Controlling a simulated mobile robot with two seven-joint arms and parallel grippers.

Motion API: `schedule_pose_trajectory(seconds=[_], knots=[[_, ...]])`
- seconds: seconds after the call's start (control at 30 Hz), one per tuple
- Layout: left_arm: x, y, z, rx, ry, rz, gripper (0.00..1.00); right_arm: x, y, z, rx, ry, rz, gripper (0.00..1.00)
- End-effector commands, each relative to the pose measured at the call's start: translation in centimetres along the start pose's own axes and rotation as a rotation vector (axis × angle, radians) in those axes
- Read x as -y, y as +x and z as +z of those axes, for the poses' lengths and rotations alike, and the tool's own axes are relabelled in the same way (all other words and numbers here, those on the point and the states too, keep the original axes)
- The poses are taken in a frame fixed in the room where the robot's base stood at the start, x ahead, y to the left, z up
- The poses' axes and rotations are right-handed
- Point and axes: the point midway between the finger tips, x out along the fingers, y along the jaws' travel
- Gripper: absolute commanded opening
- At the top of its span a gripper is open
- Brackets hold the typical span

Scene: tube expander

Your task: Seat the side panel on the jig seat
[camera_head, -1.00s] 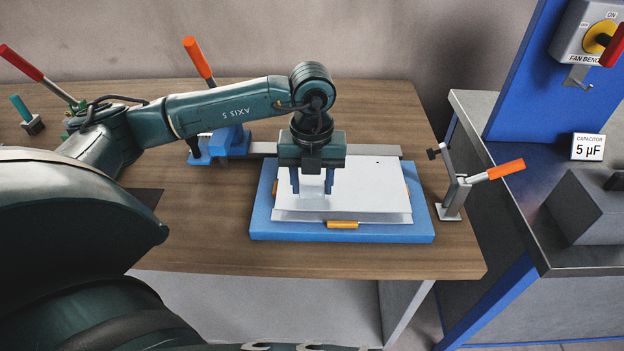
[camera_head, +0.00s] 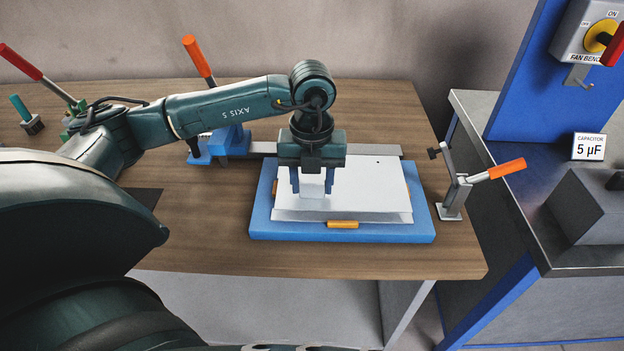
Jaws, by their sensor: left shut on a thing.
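The side panel (camera_head: 365,195) is a white flat piece with a folded front edge. It lies over the blue jig seat (camera_head: 385,234), inside the orange locating blocks (camera_head: 343,225); I cannot tell whether it rests fully on the seat. My left gripper (camera_head: 312,190) points down over the panel's left part. Its blue fingers are shut on a small white upright part of the panel (camera_head: 312,184). The gripper body hides the panel's back left part. My right gripper is not in view.
A toggle clamp with an orange handle (camera_head: 494,172) stands right of the jig. A blue clamp (camera_head: 231,141) with an orange handle stands behind left, beside a grey metal bar (camera_head: 376,150). The wooden table (camera_head: 225,225) is bare around the jig's front. A grey bench stands at right.

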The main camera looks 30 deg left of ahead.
Motion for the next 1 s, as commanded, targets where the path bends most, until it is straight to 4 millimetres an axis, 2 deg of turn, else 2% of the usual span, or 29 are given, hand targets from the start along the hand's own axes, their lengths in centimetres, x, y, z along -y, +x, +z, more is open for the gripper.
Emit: schedule_pose_trajectory(seconds=[0.43, 1.0], knots=[[0.04, -0.07, 0.04, 0.002, 0.0, -0.002, 0.1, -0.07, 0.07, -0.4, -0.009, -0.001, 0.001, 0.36], [0.04, 0.74, 0.05, 0.002, 0.0, -0.002, 0.1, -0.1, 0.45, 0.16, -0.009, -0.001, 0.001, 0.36]])
